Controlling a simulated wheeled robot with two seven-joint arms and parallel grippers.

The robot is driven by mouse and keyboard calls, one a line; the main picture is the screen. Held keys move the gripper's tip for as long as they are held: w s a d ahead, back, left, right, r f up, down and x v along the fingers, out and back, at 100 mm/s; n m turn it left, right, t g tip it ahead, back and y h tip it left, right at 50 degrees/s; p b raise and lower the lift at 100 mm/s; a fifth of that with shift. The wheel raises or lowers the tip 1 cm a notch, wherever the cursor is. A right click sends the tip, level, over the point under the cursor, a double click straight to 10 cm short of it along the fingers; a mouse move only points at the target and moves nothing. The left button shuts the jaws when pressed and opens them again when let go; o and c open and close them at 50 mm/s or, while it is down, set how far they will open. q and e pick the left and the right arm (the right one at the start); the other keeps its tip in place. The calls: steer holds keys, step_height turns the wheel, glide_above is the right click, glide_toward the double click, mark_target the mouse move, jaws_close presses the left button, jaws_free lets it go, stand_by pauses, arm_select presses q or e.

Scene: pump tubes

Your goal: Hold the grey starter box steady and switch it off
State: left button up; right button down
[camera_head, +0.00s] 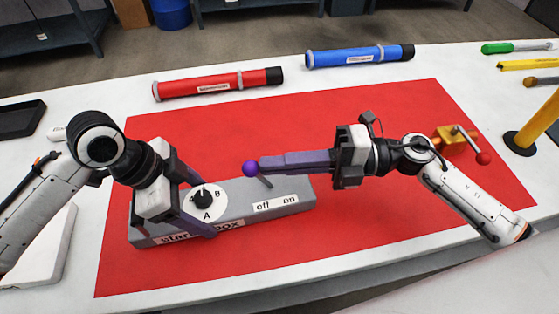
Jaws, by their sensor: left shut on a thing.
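The grey starter box (232,210) lies on the red mat, with a round dial marked A and B on its left part and "off" and "on" labels on its right part. My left gripper (205,203) straddles the box at the dial, one finger on the far side and one on the near side, shut on it. A lever with a purple knob (250,168) rises from the box and leans left, toward the "off" side. My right gripper (262,164) has its fingers together, with the tips right beside the knob. I cannot tell whether they touch it.
A red tube (217,84) and a blue tube (359,56) lie behind the red mat (385,215). A yellow valve with a red-knobbed handle (456,140) and a yellow post (537,125) stand at right. The mat's front right is clear.

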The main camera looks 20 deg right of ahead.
arm_select(q)
steer(key=shift+d, duration=0.2)
arm_select(e)
steer(key=r+v, duration=0.2)
steer(key=v, duration=1.1)
steer(key=shift+d, duration=0.35)
arm_select(q)
steer(key=o, duration=1.6)
